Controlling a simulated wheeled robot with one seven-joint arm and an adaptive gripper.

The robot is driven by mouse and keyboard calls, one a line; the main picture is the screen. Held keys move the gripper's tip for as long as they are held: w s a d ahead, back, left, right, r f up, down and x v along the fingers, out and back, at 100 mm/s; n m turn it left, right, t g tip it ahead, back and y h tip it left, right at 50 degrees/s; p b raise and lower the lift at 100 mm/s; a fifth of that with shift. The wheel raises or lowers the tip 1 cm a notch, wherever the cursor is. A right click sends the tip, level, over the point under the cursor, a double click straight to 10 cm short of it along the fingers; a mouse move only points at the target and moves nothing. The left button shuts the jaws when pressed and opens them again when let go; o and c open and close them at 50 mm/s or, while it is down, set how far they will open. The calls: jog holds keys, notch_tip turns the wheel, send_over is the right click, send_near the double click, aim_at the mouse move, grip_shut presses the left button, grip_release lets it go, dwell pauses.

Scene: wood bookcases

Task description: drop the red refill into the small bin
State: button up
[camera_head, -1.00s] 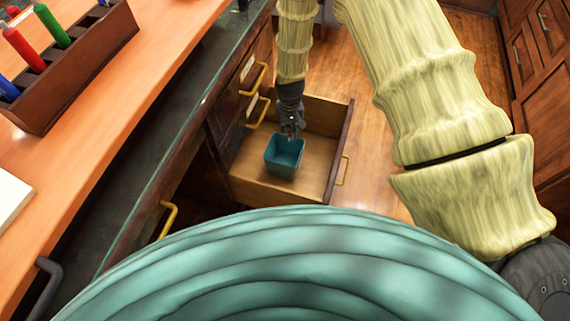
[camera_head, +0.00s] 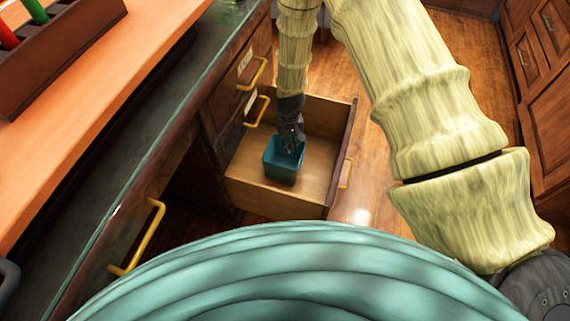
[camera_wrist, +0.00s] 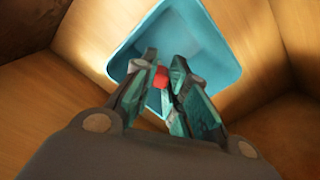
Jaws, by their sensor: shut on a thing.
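The small bin (camera_head: 282,168) is teal and square, standing in an open wooden drawer. It also shows in the wrist view (camera_wrist: 222,62), its open top facing me. My gripper (camera_head: 293,142) is at the mouth of the bin, pointing down. In the wrist view my gripper (camera_wrist: 161,84) is shut on the red refill (camera_wrist: 161,77), of which only a small red end shows between the fingertips. The refill appears over the bin's opening. How deep it reaches into the bin I cannot tell. In the head view the refill is hidden.
The open drawer (camera_head: 318,170) has bare floor around the bin and walls close to my gripper. Yellow handles stick out from the cabinet (camera_head: 140,240). A pen rack (camera_head: 60,62) with a red and a green pen stands on the orange counter at the upper left.

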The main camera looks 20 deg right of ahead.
jog(key=shift+f, duration=0.3)
jog(key=o, duration=0.8)
jog(key=shift+r, duration=6)
